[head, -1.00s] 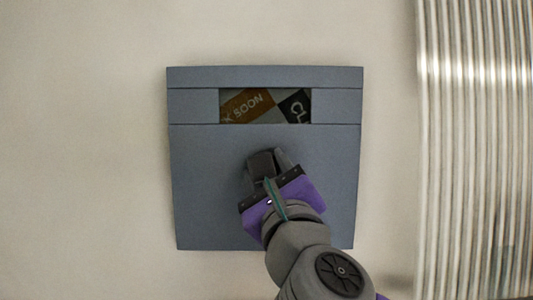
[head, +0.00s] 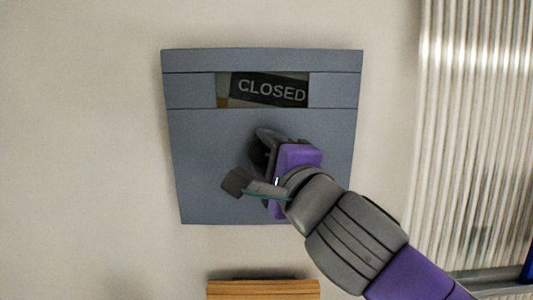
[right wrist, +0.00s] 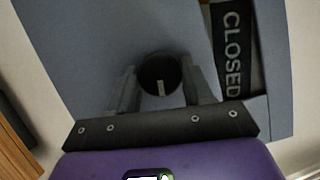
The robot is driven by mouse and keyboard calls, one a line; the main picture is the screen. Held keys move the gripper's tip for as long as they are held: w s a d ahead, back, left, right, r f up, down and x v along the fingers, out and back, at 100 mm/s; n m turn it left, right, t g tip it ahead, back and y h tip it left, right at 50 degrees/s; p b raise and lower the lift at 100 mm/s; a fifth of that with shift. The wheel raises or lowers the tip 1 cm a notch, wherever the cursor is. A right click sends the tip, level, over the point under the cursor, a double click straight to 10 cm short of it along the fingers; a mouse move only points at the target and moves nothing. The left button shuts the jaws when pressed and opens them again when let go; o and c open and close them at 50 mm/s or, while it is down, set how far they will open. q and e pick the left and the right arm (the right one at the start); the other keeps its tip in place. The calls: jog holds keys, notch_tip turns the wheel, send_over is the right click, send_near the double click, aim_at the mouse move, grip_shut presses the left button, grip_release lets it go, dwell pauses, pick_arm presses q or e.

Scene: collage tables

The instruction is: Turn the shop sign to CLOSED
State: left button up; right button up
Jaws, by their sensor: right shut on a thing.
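The shop sign is a blue-grey board (head: 200,145) on the pale wall, with a window cut near its top. In the head view the window shows a black label reading CLOSED (head: 270,91), slightly tilted, with a sliver of brown at its left end. The label also shows in the right wrist view (right wrist: 231,48). My right gripper (head: 258,162) is in front of the board's lower middle. In the right wrist view its fingers are shut on a round dark knob (right wrist: 160,74) with a pale mark. The knob is hidden in the head view. My left gripper is not in view.
A ribbed, shiny panel (head: 475,120) stands to the right of the board. A wooden piece (head: 263,290) is below the board at the bottom edge. The wall (head: 80,150) left of the board is bare.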

jog(key=shift+r+n+g, duration=0.1)
jog(key=shift+n+g, duration=0.2)
jog(key=shift+n, duration=0.5)
jog(key=o, duration=1)
jog(key=b+v, duration=0.1)
jog(key=v, duration=0.6)
jog(key=shift+s+d, duration=0.1)
jog(key=shift+s, duration=0.1)
